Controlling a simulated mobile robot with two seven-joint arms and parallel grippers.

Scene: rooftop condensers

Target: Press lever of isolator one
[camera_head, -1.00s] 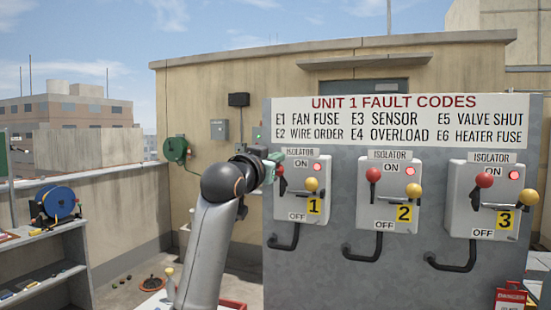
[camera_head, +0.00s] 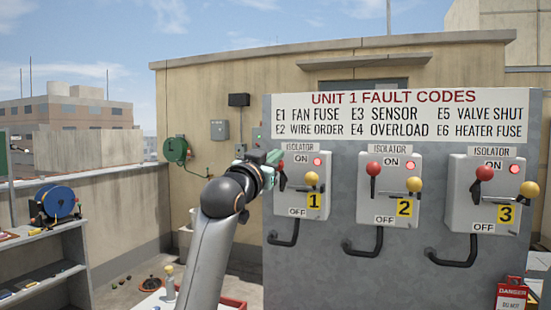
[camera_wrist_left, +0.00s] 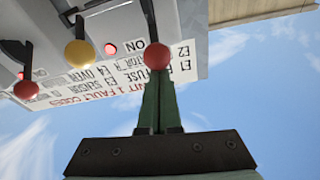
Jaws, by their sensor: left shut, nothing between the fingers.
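Isolator one (camera_head: 322,186) is a grey box on the panel, with a yellow "1" label, a lit red lamp (camera_head: 318,162) and a lever (camera_head: 283,183) on its left side. The lever points up towards ON; its red ball is mostly hidden behind my fingers in the head view. My left gripper (camera_head: 274,157) is shut and empty, with green fingers at the top of the lever. In the left wrist view the red ball (camera_wrist_left: 159,59) sits in front of the shut fingertips (camera_wrist_left: 158,80); I cannot tell whether they touch. My right gripper is not in view.
A yellow-knobbed handle (camera_head: 312,178) sits right of the lever. Isolator two (camera_head: 375,208) and isolator three (camera_head: 460,215) stand to the right, red levers up. The fault-code sign (camera_head: 400,118) is above. A shelf with a blue reel (camera_head: 56,202) is at left.

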